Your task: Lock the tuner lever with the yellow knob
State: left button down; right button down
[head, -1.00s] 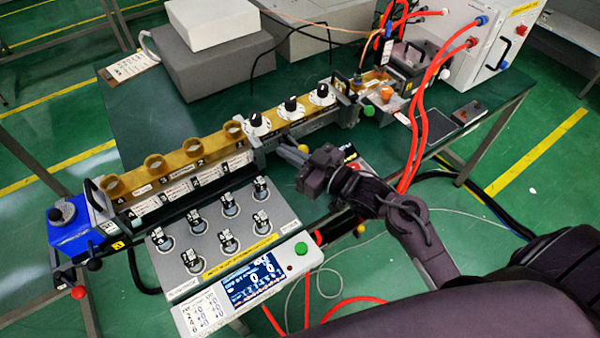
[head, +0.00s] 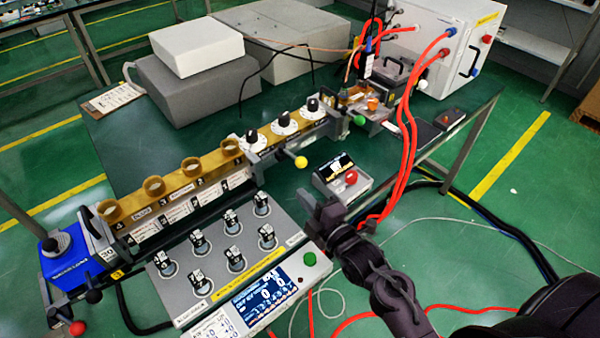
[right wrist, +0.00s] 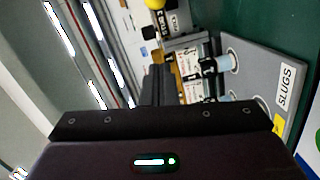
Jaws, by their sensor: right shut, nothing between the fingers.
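The yellow knob (head: 300,162) sits on the end of a short lever that sticks out toward the front from the right part of the long tuner rail (head: 262,150). It also shows at the top edge of the right wrist view (right wrist: 154,4). My right gripper (head: 318,210) is shut and empty. It is in front of the yellow knob, apart from it, over the table's front side. In the right wrist view its closed fingers (right wrist: 155,85) point up toward the knob. My left gripper is not in view.
A small box with a red button (head: 350,178) stands right of the knob. The grey slug panel (head: 185,285) and a screen unit (head: 268,288) lie left of my gripper. Red hoses (head: 405,165) hang at the right. A green knob (head: 359,120) is farther back.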

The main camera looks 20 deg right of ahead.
aim_at(298, 166)
jog(key=w+d+f+p, duration=0.1)
jog(key=w+p, duration=0.1)
jog(key=w, duration=0.6)
jog(key=shift+w+d, duration=0.25)
jog(key=shift+w, duration=0.15)
jog(key=shift+d, duration=0.15)
jog(key=n+y, duration=0.1)
jog(key=d+n+y+b, duration=0.1)
jog(key=shift+w+d+f+g+y+b, duration=0.2)
jog(key=shift+d+g+y+b, duration=0.1)
jog(key=shift+g, duration=0.1)
jog(key=d+y+b, duration=0.1)
jog(key=w+d+n+g+y+b, duration=0.1)
jog(key=d+n+y+b, duration=0.1)
jog(key=b, duration=0.1)
jog(key=shift+w+r+g, duration=0.15)
jog(key=shift+r+g, duration=0.1)
jog(key=shift+g, duration=0.15)
